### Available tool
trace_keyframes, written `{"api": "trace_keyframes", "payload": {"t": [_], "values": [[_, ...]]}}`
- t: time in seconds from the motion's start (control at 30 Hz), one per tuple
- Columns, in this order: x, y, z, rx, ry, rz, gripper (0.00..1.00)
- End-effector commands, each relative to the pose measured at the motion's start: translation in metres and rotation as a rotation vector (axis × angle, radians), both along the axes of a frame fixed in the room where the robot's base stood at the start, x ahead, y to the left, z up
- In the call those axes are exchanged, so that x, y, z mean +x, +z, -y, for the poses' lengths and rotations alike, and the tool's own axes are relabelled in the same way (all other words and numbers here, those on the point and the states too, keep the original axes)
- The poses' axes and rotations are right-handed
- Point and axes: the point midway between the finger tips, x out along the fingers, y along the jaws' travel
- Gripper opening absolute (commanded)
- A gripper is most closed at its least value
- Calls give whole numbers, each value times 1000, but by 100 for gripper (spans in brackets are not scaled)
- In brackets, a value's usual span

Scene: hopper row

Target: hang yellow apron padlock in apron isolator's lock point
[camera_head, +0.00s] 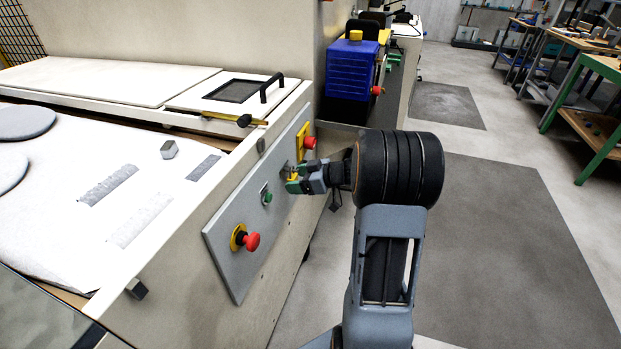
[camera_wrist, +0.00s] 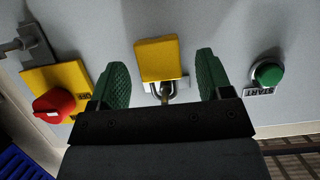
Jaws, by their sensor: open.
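The yellow padlock (camera_wrist: 158,60) is between my gripper's two green fingers in the wrist view, with a visible gap on each side. Its shackle (camera_wrist: 161,90) is at a small pale fitting on the grey panel; I cannot tell whether it passes through. My gripper (camera_wrist: 161,62) is open around the padlock, touching neither side. In the head view my gripper (camera_head: 297,178) is at the panel, largely hiding the padlock. A red rotary knob (camera_wrist: 54,105) on a yellow plate sits left of the padlock; it also shows beyond my gripper in the head view (camera_head: 309,142).
A green button (camera_wrist: 267,74) is right of the padlock. A red mushroom button (camera_head: 251,241) is on the nearer end of the grey panel (camera_head: 232,265). A blue box (camera_head: 350,70) stands beyond.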

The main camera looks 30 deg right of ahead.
Motion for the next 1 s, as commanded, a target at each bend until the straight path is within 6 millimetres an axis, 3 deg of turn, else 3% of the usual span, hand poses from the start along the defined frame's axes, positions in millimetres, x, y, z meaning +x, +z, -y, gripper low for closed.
{"api": "trace_keyframes", "payload": {"t": [0.53, 1.0], "values": [[9, -5, -8, 0, 0, 0, 72], [8, -5, -8, 0, 0, 0, 27]]}}
